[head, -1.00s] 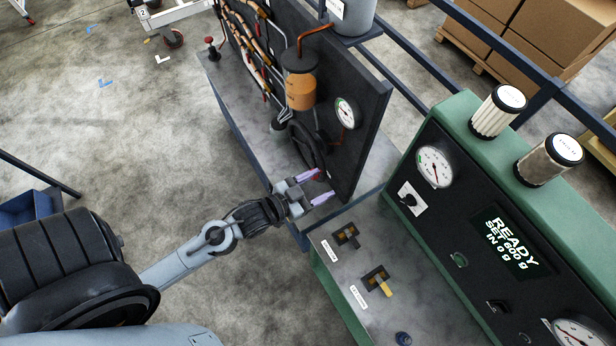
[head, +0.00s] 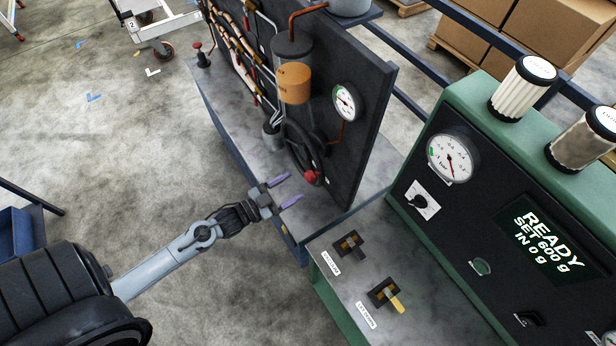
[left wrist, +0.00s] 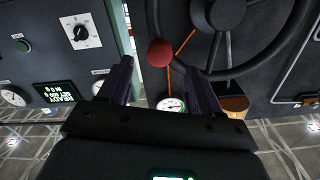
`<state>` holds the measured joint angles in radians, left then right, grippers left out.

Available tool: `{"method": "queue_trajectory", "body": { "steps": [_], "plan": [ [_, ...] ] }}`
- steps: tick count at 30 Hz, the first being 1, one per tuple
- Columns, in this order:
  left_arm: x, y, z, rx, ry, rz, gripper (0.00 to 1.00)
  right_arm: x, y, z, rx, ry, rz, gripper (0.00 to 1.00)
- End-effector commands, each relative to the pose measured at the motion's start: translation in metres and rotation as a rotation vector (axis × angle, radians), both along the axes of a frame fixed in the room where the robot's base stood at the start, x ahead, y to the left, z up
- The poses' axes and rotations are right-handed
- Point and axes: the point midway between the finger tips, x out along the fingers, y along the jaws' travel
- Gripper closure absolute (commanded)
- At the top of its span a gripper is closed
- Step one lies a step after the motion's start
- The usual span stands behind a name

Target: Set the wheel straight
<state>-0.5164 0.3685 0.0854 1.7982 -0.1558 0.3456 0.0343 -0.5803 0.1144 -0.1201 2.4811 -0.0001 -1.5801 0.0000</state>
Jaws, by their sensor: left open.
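A black handwheel (head: 294,142) with a red knob (head: 311,177) stands in front of the dark upright panel. The knob is at the wheel's lower part in the head view. My left gripper (head: 290,190) is open and empty, just in front of and below the wheel, with its lilac fingers apart from it. In the left wrist view the wheel (left wrist: 291,45) is at the upper right, partly cut off. The red knob (left wrist: 160,52) appears between the open fingers of my left gripper (left wrist: 162,75), beyond their tips. My right gripper is not in view.
The panel (head: 365,135) carries a pressure gauge (head: 346,102), an amber cylinder (head: 294,82) and pipes. A green console (head: 445,120) and a bench with two switches (head: 384,294) stand at the right. Open concrete floor (head: 120,160) lies to the left.

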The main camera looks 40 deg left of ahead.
Motion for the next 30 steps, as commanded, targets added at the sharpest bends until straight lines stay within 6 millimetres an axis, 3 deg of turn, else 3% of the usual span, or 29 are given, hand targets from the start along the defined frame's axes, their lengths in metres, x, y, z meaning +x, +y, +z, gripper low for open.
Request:
{"method": "queue_trajectory", "body": {
  "steps": [6,12,26,30],
  "plan": [
    [0.035,-0.010,0.002,0.000,-0.001,0.001,0.36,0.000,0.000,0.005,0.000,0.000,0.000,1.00],
    [0.056,-0.016,0.001,-0.001,-0.001,0.000,0.36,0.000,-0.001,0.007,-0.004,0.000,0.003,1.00],
    [0.065,-0.019,0.000,-0.001,0.001,-0.001,0.36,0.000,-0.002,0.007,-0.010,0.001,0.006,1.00],
    [0.065,-0.019,0.000,-0.001,0.001,-0.001,0.56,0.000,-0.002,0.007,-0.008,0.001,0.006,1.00]
  ]
}}
